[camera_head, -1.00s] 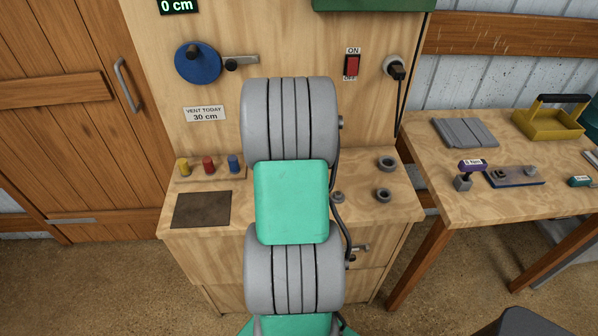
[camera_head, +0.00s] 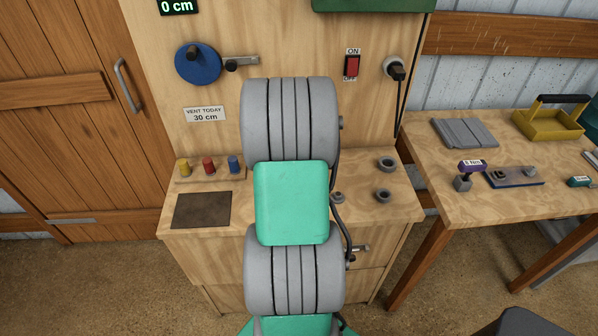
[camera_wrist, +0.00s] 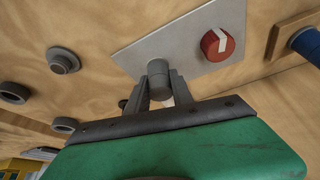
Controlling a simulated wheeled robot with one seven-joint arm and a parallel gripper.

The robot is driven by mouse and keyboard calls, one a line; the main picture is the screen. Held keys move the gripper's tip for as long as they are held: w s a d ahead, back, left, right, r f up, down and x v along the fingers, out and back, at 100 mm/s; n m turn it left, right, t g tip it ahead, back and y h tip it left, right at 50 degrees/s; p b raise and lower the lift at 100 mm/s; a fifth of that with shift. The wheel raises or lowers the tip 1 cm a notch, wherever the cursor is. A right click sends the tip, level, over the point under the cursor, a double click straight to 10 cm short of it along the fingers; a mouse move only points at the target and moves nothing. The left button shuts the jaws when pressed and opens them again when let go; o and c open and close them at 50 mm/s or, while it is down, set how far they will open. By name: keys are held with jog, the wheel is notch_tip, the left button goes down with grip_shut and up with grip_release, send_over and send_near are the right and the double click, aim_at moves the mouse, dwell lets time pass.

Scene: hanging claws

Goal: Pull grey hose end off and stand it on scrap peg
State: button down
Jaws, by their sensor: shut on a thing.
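In the wrist view my gripper (camera_wrist: 161,90) is shut on a short grey cylinder, the grey hose end (camera_wrist: 158,78). Its far end lies against or just in front of a pale metal plate (camera_wrist: 135,52); I cannot tell whether it touches. In the head view my own arm hides the gripper and the hose end. A short grey stub with a collar (camera_wrist: 62,61) stands on the wood at the left of the wrist view; it also shows in the head view (camera_head: 338,197). I cannot tell whether it is the scrap peg.
A red knob with a white pointer (camera_wrist: 217,43) sits on the plate, right of the hose end. Two grey rings (camera_head: 387,163) (camera_head: 383,195) lie at the bench's right. Yellow, red and blue pegs (camera_head: 209,165) and a dark mat (camera_head: 202,209) are at its left.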

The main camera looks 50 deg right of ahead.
jog(key=shift+r, duration=0.45)
jog(key=c, duration=1.7)
grip_release()
grip_shut()
jog(key=shift+r+p, duration=1.25)
jog(key=shift+r, duration=0.7)
